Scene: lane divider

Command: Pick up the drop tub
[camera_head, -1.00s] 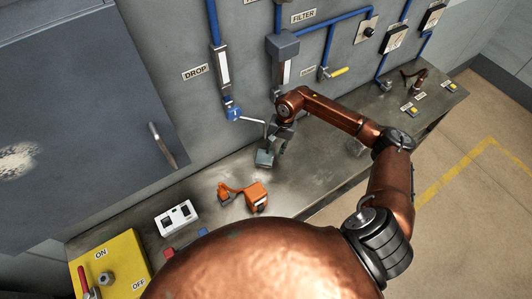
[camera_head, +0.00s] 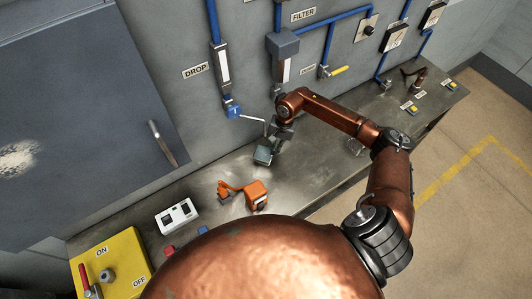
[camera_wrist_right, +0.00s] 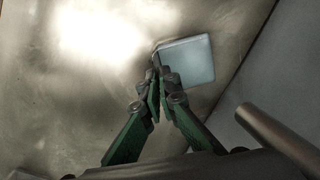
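The drop tub (camera_head: 263,156), a small grey-teal box, is at the bench's middle, below and right of the DROP pipe. My right gripper (camera_head: 273,142) is at its upper edge. In the right wrist view the tub (camera_wrist_right: 190,62) shows as a pale blue square, and the fingers of my right gripper (camera_wrist_right: 160,65) are drawn together at its left edge, with its rim between their tips. The tub looks tilted and slightly off the bench, though the gap is hard to judge. My left gripper is not in view.
An orange object (camera_head: 256,191) lies on the bench in front of the tub. A white switch box (camera_head: 176,216) and a yellow ON/OFF panel (camera_head: 118,262) stand at left. A blue valve (camera_head: 233,111) with a long lever is behind the tub. Bare bench lies right of the tub.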

